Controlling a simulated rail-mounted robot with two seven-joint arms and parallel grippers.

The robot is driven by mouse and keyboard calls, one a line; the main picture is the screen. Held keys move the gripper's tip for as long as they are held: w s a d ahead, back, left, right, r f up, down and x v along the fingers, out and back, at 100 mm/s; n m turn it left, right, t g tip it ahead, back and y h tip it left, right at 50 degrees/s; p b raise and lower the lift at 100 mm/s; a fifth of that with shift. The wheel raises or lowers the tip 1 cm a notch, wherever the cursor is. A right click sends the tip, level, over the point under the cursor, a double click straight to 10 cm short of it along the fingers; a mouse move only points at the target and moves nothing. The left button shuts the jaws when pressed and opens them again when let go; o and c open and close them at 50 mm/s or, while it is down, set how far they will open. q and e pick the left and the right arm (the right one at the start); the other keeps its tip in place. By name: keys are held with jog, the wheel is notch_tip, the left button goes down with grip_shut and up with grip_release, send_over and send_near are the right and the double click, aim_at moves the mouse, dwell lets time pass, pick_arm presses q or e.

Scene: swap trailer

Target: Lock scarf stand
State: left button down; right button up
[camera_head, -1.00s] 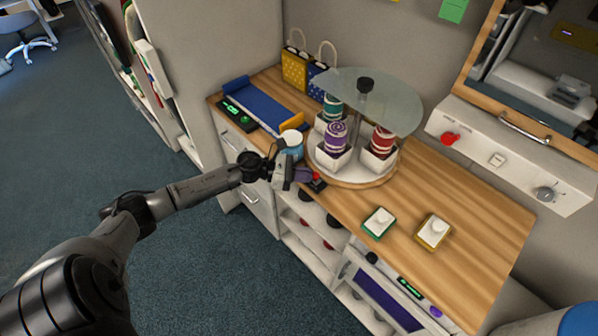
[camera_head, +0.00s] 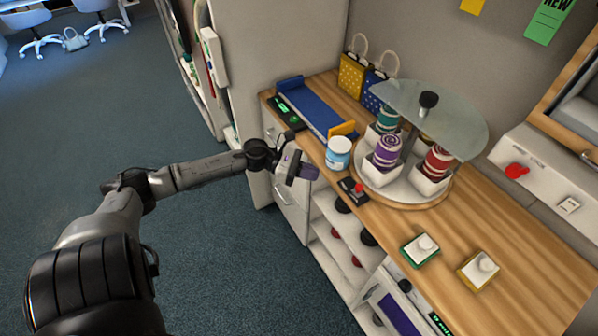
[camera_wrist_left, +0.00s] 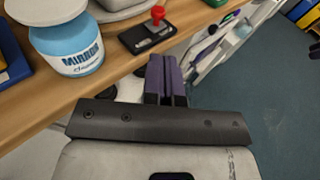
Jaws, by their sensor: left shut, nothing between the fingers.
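The scarf stand is a round turntable (camera_head: 379,186) with a wooden rim and a glass disc (camera_head: 440,118) on a post above it. It holds a teal rolled scarf (camera_head: 387,119), a purple one (camera_head: 387,151) and a red one (camera_head: 437,163) in white cups. A black block with a red knob (camera_head: 359,187) sits at the counter's front edge beside the stand; the wrist view shows its red lever (camera_wrist_left: 157,20) standing up. My left gripper (camera_head: 313,173) is shut and empty, off the counter's front edge, left of the block and apart from it.
A blue-labelled jar (camera_head: 338,155) stands just left of the block, close to my left gripper. Behind are a blue tray (camera_head: 318,108) and gift bags (camera_head: 352,75). Green (camera_head: 420,250) and yellow (camera_head: 478,270) button boxes sit at right. Open shelves (camera_head: 330,235) lie below the counter.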

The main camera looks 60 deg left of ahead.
pick_arm(q)
jog(key=v, duration=0.3)
jog(key=shift+s+a+b, duration=0.1)
jog(key=shift+b, duration=0.2)
dwell(0.3)
dwell(0.3)
